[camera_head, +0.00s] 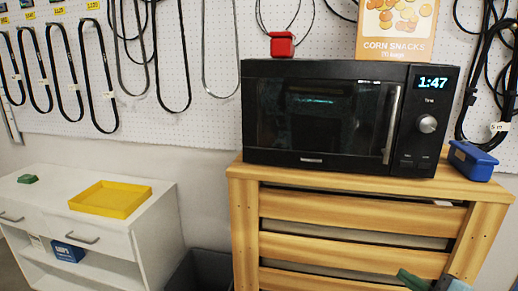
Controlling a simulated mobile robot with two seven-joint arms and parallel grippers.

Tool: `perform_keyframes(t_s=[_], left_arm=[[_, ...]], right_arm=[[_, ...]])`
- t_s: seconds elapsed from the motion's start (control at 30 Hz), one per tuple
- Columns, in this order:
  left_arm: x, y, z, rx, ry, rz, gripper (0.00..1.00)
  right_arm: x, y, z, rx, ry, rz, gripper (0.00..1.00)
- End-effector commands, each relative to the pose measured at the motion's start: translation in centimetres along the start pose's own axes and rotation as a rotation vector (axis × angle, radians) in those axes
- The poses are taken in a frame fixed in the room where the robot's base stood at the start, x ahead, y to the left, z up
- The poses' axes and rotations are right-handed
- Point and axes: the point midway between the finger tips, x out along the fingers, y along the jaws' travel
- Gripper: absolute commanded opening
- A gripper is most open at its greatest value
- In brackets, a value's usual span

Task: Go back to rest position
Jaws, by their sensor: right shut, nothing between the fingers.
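My right gripper (420,281) shows only in part at the bottom edge, right of centre, in front of the wooden slatted stand. It is shut, with nothing held. Its green and grey parts are small and cut off by the frame. My left gripper is not in view.
A black microwave (325,115) reading 1:47 stands on the wooden stand (345,206), with a blue container (472,160) to its right. A red item (282,44) and a corn snacks box (398,32) are on top. A white cabinet (150,215) at left holds a yellow tray (82,206).

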Motion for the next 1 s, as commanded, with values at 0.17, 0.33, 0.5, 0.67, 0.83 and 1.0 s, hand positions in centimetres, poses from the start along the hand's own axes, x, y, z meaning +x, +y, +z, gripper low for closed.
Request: perform_keyframes(t_s=[0.17,0.33,0.5,0.67,0.83,1.0], left_arm=[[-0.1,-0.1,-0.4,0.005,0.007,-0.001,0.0],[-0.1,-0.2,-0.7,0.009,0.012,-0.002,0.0],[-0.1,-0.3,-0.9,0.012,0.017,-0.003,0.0],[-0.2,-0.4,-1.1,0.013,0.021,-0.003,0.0],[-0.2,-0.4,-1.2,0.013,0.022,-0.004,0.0],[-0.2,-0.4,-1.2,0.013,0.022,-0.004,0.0]], right_arm=[[-2.3,-10.9,1.5,0.288,-0.115,-0.053,0.0],[-6.0,-20.7,1.5,0.54,-0.254,-0.1,0.0],[-10.9,-29.8,0.1,0.783,-0.42,-0.146,0.0],[-15.6,-36.4,-2.1,0.97,-0.57,-0.178,0.0],[-18.6,-40.0,-4.0,1.084,-0.668,-0.195,0.0],[-19.5,-41.0,-4.5,1.114,-0.696,-0.2,0.0]])
